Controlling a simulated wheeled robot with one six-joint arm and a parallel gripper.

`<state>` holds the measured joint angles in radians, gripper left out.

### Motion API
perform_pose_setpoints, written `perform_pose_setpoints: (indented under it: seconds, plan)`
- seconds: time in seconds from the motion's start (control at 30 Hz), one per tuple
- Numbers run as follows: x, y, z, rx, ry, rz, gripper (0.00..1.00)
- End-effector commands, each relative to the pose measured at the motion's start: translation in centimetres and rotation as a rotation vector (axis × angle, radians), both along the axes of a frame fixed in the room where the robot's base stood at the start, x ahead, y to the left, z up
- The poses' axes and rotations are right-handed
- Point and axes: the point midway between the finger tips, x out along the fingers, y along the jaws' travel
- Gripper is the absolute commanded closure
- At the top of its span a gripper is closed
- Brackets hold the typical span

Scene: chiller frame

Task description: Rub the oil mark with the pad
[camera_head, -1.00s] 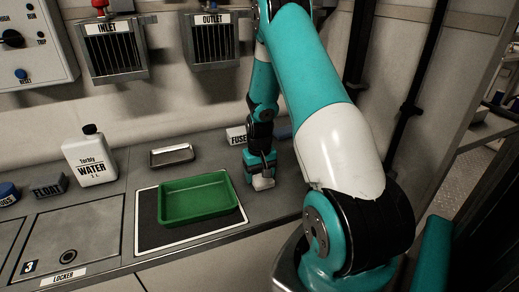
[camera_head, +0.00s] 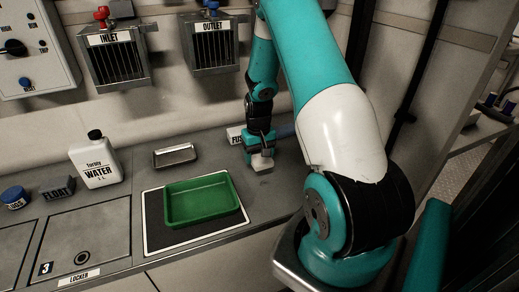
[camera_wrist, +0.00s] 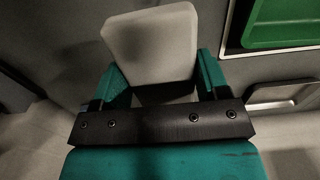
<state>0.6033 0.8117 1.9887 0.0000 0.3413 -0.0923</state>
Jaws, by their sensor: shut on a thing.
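The pad (camera_head: 262,162) is a pale, off-white block. It shows large in the wrist view (camera_wrist: 151,45), where my gripper (camera_wrist: 153,88) has its two teal fingers on either side of it. In the head view my gripper (camera_head: 259,150) points down and holds the pad low over the grey counter, to the right of the green tray. I cannot tell whether the pad touches the counter. I cannot make out the oil mark in either view; it may be hidden under or behind the pad.
A green tray (camera_head: 203,224) sits on a dark, white-edged mat (camera_head: 163,240). Behind it lies a small metal tray (camera_head: 175,156). A FUSE box (camera_head: 236,136) stands just behind my gripper. A white water jug (camera_head: 95,163) and a FLOAT block (camera_head: 58,189) are at left.

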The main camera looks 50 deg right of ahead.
Motion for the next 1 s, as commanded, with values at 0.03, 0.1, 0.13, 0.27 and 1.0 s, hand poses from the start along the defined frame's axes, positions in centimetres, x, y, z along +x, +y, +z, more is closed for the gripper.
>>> perform_pose_setpoints:
  seconds: [0.03, 0.1, 0.13, 0.27, 1.0]
  plan:
    - [0.01, 0.04, 0.15, 0.0, 0.0, 0.001, 0.54]
    - [0.01, 0.04, 0.09, 0.0, 0.0, 0.001, 0.54]
    - [0.01, 0.04, 0.07, 0.0, 0.0, 0.001, 0.54]
    - [0.01, 0.03, 0.05, 0.0, 0.0, 0.001, 0.54]
    - [0.12, 0.27, -0.84, 0.0, 0.001, 0.004, 0.54]
